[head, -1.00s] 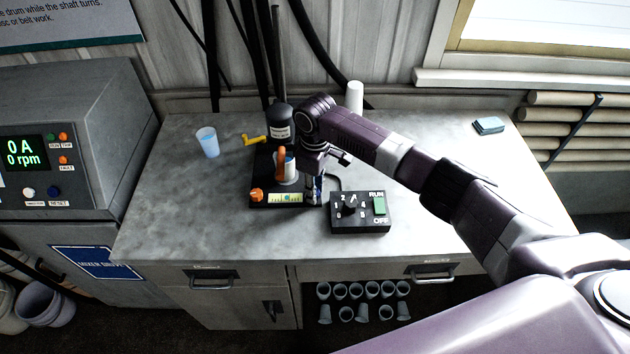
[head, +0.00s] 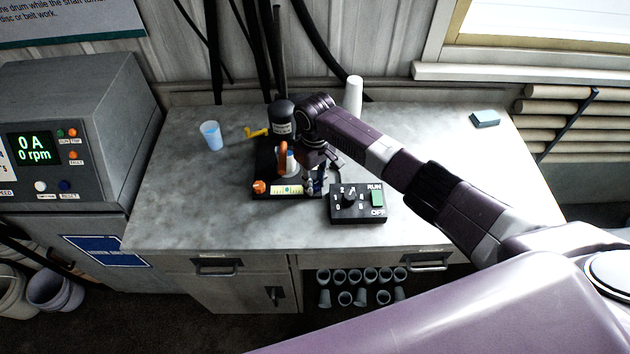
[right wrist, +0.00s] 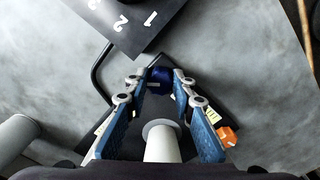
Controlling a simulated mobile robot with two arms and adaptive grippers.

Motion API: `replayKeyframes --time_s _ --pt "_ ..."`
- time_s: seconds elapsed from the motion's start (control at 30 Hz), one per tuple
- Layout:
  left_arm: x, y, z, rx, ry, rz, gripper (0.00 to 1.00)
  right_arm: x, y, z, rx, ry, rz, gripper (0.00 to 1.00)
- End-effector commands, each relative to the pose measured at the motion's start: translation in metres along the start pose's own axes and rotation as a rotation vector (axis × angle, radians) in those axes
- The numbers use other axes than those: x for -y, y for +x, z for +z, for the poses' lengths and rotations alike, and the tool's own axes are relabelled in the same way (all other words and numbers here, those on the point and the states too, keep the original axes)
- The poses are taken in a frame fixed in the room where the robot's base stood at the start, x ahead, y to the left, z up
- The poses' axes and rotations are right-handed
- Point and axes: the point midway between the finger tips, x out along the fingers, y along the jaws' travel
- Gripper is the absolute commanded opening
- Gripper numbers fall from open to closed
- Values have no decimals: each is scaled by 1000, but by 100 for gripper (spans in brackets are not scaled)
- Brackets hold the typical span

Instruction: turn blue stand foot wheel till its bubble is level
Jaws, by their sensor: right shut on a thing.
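The disperser stand is on the grey bench, with its black base (head: 270,166) under the dark motor. The blue foot wheel (right wrist: 158,84) is at the base corner near the control box, between the fingertips of my right gripper (right wrist: 162,74). My right gripper (head: 316,181) is shut on that wheel, reaching down from above; in the head view it hides most of the wheel. The orange foot wheel (head: 260,187) is at the base's front left corner. My left gripper is not in view.
A black control box (head: 346,214) with a dial and green switch stands just right of the base, its cable beside my gripper. A pale blue cup (head: 211,136), a yellow handle (head: 258,132) and a white cylinder (head: 354,94) are nearby. The bench's left front is clear.

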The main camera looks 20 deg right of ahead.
Motion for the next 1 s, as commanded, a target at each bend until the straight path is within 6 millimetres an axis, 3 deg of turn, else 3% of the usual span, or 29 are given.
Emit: replayKeyframes --time_s 0.2,0.23,0.37,0.73,1.0 --pt "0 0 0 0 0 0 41 -1 -2 -2 -7 -1 2 0" --pt "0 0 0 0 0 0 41 -1 -2 -2 -7 -1 2 26" --pt "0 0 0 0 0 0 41 -1 -2 -2 -5 -1 2 41" --pt "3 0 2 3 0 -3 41 0 -7 -2 -5 -2 0 41" --pt "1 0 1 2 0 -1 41 -1 -57 -2 -9 -3 1 41"
